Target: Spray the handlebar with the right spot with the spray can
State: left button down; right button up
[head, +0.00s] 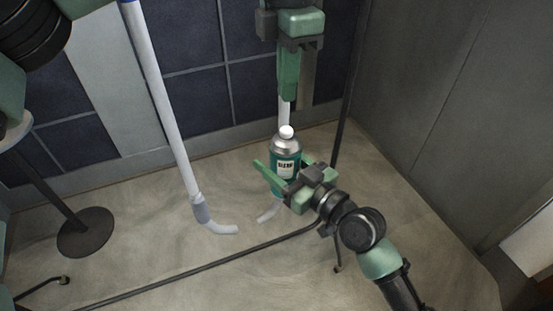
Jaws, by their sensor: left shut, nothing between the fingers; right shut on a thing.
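My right gripper (281,163) is shut around a green spray can (286,147) with a silver shoulder and white cap, held upright. My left gripper (288,97) points down above the can, its green fingers shut and empty. A white bar (166,105) with a grey sleeve and bent lower end stands left of the can. A second white bar (284,112) shows behind the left gripper and the can, which hide much of it; a pale bent end (269,212) shows below. I take these bars for the handlebars. No marked spot is visible on them.
A round dark stand base (85,232) with a post is at left. A thin dark rod (200,269) crosses the floor area. A tiled wall (190,80) stands behind and a grey wall (430,90) at right. Bare floor (150,215) lies between stand and white bar.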

aim_at(286, 129)
pick_arm(q)
jog(key=shift+f, duration=2.6)
jog(key=shift+f, duration=0.1)
jog(key=shift+f, duration=1.05)
jog(key=shift+r, duration=2.55)
jog(key=shift+r, duration=0.1)
notch_tip(286, 129, up, 12)
